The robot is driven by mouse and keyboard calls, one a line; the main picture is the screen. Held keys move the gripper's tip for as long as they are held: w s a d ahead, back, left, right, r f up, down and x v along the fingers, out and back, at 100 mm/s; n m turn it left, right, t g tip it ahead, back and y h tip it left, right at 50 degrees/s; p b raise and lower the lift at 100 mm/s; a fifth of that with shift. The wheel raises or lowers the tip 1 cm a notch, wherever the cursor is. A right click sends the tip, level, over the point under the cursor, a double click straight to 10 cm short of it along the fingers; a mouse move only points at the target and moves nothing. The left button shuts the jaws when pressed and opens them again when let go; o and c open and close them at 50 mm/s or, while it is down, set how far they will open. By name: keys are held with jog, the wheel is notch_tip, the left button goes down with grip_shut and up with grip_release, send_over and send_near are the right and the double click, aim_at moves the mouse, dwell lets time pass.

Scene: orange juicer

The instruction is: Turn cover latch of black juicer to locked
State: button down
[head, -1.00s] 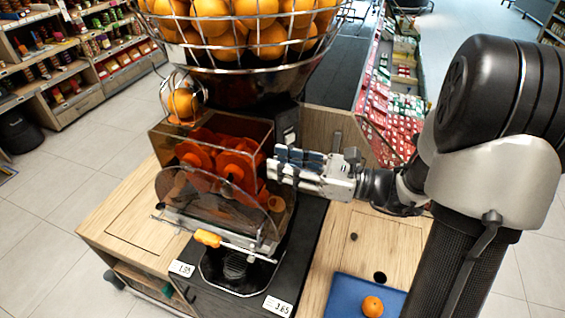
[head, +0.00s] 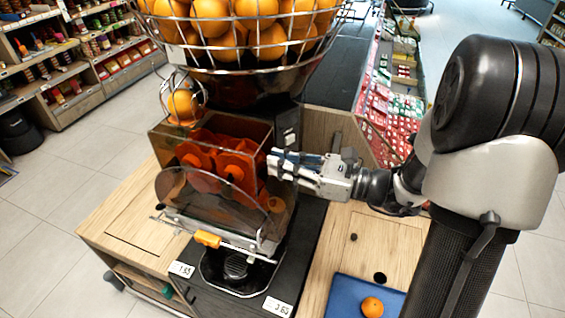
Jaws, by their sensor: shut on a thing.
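The black juicer (head: 285,135) stands on the wooden counter, with a clear cover (head: 258,200) over its orange-red squeezing drums (head: 215,160). My gripper (head: 272,165) reaches in from the right, its fingertips at the right side of the cover. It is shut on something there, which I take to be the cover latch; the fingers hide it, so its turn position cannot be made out. An orange tap handle (head: 207,238) shows below the cover at the front.
A wire basket (head: 245,40) of oranges sits on top of the juicer. A blue tray (head: 345,298) with one orange (head: 372,306) lies on the counter at the lower right. Price tags (head: 277,306) stand on the front edge. Shelves (head: 75,45) are far left.

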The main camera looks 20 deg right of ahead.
jog(key=shift+r+m+p, duration=0.1)
jog(key=shift+m+p, duration=0.2)
jog(key=shift+p, duration=0.2)
jog(key=shift+w+d+f+m+p, duration=0.1)
jog(key=shift+f+m+p, duration=0.05)
jog(key=shift+m+p, duration=4.4)
jog(key=shift+w+f+m+p, duration=0.1)
jog(key=shift+f+m+p, duration=0.05)
jog(key=shift+m+p, duration=4.4)
jog(key=shift+n+p, duration=0.3)
jog(key=shift+p, duration=0.25)
jog(key=c, duration=1.7)
grip_release()
jog(key=shift+d, duration=0.15)
